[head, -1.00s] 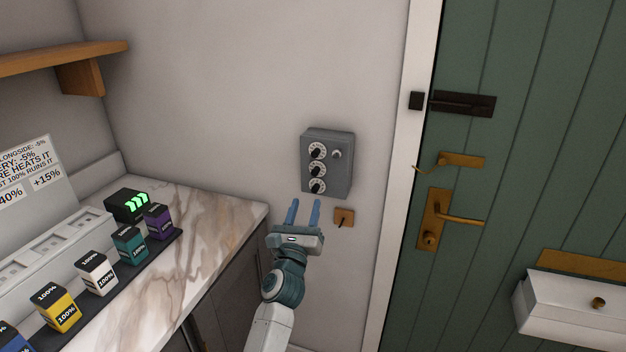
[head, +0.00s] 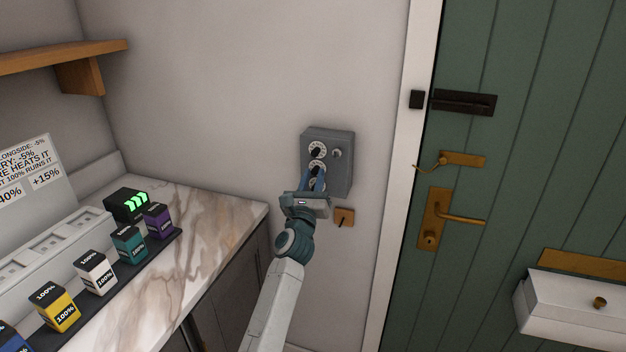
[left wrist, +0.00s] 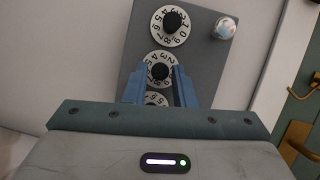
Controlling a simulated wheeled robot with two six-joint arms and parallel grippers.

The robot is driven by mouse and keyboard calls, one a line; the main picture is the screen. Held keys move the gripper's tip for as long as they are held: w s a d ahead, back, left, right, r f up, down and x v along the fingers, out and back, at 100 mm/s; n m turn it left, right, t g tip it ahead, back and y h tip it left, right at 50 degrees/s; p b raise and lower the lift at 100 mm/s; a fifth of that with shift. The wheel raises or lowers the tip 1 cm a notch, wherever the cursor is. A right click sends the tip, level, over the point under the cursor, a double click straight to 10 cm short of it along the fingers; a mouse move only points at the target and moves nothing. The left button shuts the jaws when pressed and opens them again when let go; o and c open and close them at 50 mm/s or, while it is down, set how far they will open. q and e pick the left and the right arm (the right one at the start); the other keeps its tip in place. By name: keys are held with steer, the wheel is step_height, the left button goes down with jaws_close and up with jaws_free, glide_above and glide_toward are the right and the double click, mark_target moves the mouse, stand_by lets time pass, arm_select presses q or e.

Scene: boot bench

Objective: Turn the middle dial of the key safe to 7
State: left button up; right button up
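The grey key safe (head: 343,167) is fixed to the wall left of the door frame, with three numbered dials in a column and a round knob (head: 337,154) at upper right. The middle dial (left wrist: 160,70) has a black centre knob. My left gripper (head: 317,174) is in front of the safe. In the left wrist view its blue fingers (left wrist: 160,85) stand apart on either side of the middle dial's knob; I cannot tell whether they touch it. The fingers partly cover the bottom dial (left wrist: 156,99). The top dial (left wrist: 171,20) is clear. My right gripper is out of view.
A small wooden plate with a hook (head: 344,217) is on the wall just below the safe. A marble counter (head: 215,216) with several coloured boxes is at left. The green door (head: 530,130) with brass handle (head: 460,220) is at right.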

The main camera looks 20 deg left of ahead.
arm_select(q)
jaws_close()
